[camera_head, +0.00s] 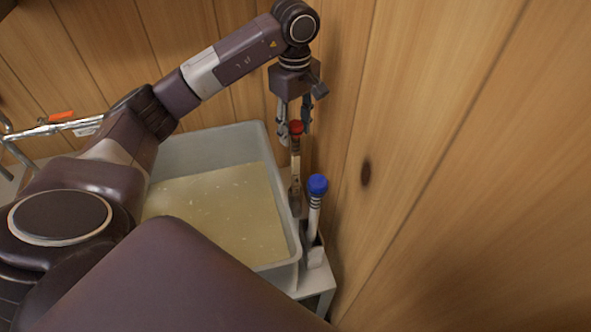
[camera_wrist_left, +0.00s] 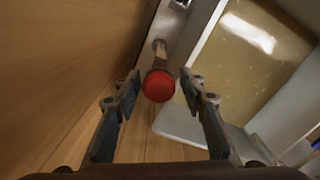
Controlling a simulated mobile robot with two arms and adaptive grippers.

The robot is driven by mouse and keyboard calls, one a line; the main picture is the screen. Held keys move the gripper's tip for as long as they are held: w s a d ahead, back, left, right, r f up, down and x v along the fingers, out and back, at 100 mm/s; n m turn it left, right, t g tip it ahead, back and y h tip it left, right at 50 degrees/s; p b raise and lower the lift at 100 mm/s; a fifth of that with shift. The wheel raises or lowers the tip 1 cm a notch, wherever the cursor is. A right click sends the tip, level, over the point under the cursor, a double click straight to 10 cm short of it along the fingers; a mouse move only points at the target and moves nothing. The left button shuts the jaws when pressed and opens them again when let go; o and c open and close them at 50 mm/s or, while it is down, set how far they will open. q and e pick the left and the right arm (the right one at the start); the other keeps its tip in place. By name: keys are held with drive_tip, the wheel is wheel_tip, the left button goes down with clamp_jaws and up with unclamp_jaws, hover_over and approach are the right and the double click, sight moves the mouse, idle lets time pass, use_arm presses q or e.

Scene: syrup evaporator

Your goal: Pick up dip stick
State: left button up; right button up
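A stick with a red top (camera_head: 296,128) and a pale shaft stands upright beside the pan's right side. A second stick with a blue top (camera_head: 317,184) and dark bands stands nearer, in a small holder at the pan's corner. I cannot tell by name which is the dip stick. My left gripper (camera_head: 294,125) points down with its fingers apart on either side of the red top. In the left wrist view the red top (camera_wrist_left: 158,86) lies between the open fingertips, with gaps on both sides. My right gripper is not in view.
A grey pan (camera_head: 215,141) of yellowish liquid stands left of the sticks. A wooden plank wall (camera_head: 440,170) rises close on the right, leaving little room there. A metal pipe with an orange-red handle (camera_head: 61,116) is at the far left.

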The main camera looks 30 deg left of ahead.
sight(295, 152)
use_arm(q)
wheel_tip(295, 152, down, 8)
drive_tip(key=p, duration=0.3)
drive_tip(key=shift+d+r, duration=0.1)
drive_tip(key=shift+r, duration=0.1)
drive_tip(key=shift+f, duration=0.25)
clamp_jaws()
